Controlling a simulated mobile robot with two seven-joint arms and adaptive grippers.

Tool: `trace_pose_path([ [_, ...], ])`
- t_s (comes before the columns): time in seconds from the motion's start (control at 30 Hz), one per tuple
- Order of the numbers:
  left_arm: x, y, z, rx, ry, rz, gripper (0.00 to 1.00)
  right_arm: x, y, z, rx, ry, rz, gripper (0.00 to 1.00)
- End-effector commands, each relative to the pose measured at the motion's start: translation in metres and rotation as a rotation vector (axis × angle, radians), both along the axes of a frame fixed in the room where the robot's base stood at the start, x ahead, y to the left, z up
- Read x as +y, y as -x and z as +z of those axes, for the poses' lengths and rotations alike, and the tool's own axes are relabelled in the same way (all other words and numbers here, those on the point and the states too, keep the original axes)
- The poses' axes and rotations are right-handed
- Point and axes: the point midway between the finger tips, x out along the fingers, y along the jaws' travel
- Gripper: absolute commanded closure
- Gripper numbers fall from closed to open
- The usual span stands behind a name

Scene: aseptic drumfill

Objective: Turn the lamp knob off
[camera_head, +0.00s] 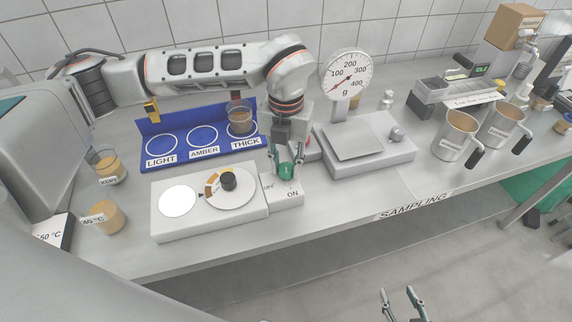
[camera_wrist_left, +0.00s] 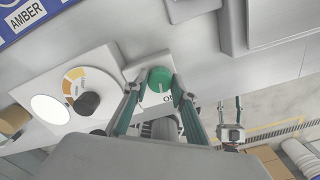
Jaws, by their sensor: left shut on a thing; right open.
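The green lamp knob (camera_wrist_left: 160,77) sits on the small switch box (camera_head: 288,198) at the right of the white lamp unit (camera_head: 212,225). In the left wrist view a pale mark on the knob faces down toward the printed ON. In the head view OFF is printed to the knob's left and ON in front. My left gripper (camera_head: 287,172) reaches down over the box, its two fingers shut on the knob's sides; they hide much of it in the head view. My right gripper (camera_head: 404,299) is open and empty, out in front of the bench; it also shows in the left wrist view (camera_wrist_left: 230,108).
A black dial (camera_head: 229,181) is on the lamp unit. Behind stands a blue rack (camera_head: 150,128) with a beaker (camera_head: 240,121) at THICK. A scale (camera_head: 368,143) is close on the right. Jars (camera_head: 106,217) stand at left; metal jugs (camera_head: 457,137) stand far right.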

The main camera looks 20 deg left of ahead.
Motion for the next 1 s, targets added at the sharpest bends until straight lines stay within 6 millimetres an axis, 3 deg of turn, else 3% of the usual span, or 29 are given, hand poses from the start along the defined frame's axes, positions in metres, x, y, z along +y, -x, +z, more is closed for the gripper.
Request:
trace_pose_path([
  [0.4, 0.001, -0.001, 0.0, -0.002, -0.001, -0.392, 0.96, 0.0, 0.002, -0.017, 0.006, 0.001, 0.0, 0.59],
  [1.0, 0.0, 0.0, 0.001, -0.001, -0.001, -0.882, 0.96, 0.0, 0.001, -0.021, 0.002, -0.001, 0.0, 0.59],
])
